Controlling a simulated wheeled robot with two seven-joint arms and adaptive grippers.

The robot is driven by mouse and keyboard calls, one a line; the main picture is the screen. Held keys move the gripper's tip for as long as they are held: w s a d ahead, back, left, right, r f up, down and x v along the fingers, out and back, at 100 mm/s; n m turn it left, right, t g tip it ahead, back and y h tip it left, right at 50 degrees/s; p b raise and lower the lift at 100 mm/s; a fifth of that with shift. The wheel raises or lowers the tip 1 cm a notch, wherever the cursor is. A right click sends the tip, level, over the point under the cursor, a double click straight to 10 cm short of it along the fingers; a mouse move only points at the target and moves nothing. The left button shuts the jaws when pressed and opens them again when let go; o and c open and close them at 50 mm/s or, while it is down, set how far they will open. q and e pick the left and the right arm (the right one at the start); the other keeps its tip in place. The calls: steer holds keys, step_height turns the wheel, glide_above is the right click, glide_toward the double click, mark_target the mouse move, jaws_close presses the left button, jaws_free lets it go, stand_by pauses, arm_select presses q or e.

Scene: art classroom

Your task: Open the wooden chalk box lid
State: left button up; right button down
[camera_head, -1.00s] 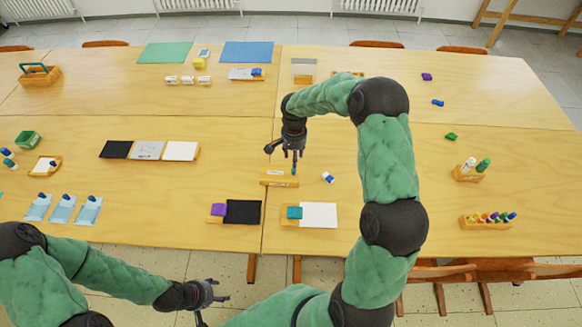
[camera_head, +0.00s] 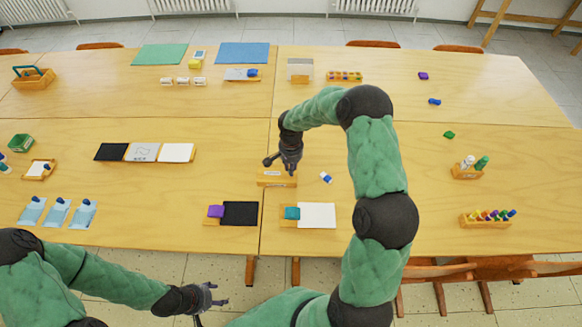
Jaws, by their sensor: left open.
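The wooden chalk box (camera_head: 277,183) is a small light-wood box with a pale label on top. It sits on the near table half, just right of the table's middle seam. Its lid looks closed, though the gripper hides part of its top back edge. My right gripper (camera_head: 279,167) points down at the box's back edge from above. Whether it touches the lid, and how far its fingers are apart, is not clear. My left gripper (camera_head: 213,306) is open and empty, low in front of the table's near edge.
A blue-and-white item (camera_head: 326,177) lies just right of the box. A teal block on a tray with white paper (camera_head: 317,215) and a purple block beside a black panel (camera_head: 240,213) lie nearer.

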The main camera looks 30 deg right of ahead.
steer(key=w+a, duration=0.2)
steer(key=a, duration=0.2)
steer(key=w+a+b, duration=0.1)
steer(key=w+a, duration=0.2)
steer(key=a, duration=0.1)
steer(key=w+a+b, duration=0.1)
steer(key=w+a, duration=0.1)
steer(key=a, duration=0.2)
steer(key=shift+w, duration=0.35)
steer(key=c, duration=1.1)
jaws_free()
steer(key=shift+r, duration=0.1)
step_height(320, 180, up, 12)
steer(key=shift+f, duration=0.1)
